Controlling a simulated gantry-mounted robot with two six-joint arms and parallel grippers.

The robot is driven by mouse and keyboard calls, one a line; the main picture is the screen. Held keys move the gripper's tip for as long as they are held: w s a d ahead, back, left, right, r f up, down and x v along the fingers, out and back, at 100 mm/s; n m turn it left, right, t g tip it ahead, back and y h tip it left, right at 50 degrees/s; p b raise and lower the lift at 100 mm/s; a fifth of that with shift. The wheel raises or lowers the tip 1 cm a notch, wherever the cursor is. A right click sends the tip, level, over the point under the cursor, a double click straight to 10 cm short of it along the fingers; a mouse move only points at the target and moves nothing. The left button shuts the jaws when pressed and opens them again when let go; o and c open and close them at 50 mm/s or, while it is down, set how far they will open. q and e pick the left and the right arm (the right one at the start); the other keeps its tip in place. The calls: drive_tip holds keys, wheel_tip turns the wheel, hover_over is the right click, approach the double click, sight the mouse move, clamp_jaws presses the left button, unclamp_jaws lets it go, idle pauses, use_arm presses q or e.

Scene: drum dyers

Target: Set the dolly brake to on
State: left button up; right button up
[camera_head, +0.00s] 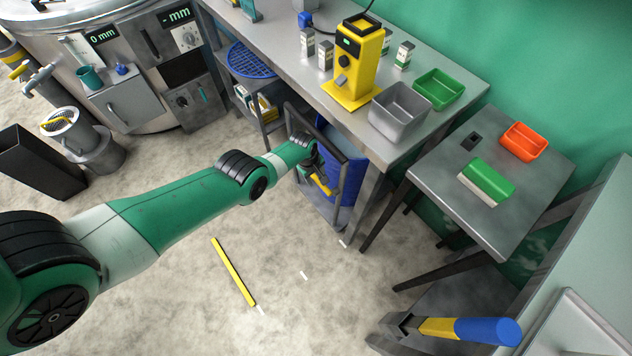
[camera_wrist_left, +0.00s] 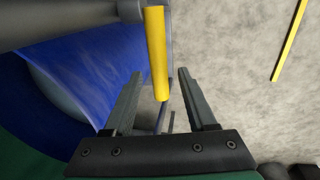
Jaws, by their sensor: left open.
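The dolly (camera_head: 341,190) is a dark grey frame under the long bench, with a blue drum (camera_head: 352,178) in it. A yellow lever (camera_head: 322,187), apparently the brake, shows just past my left gripper (camera_head: 317,170). In the left wrist view the yellow lever (camera_wrist_left: 156,50) stands between the two open fingers of the left gripper (camera_wrist_left: 160,76), with gaps on both sides. The blue drum (camera_wrist_left: 85,65) fills the left of that view. The lever's base is partly hidden. My right gripper is not in view.
The bench (camera_head: 290,60) overhangs the dolly, and its leg (camera_head: 366,190) stands just right of it. A yellow floor strip (camera_head: 233,272) lies on clear floor in front. A blue-and-yellow handle (camera_head: 470,330) is at lower right.

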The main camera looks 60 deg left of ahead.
use_arm(q)
drive_tip(key=shift+f, duration=0.1)
clamp_jaws()
idle(1.4)
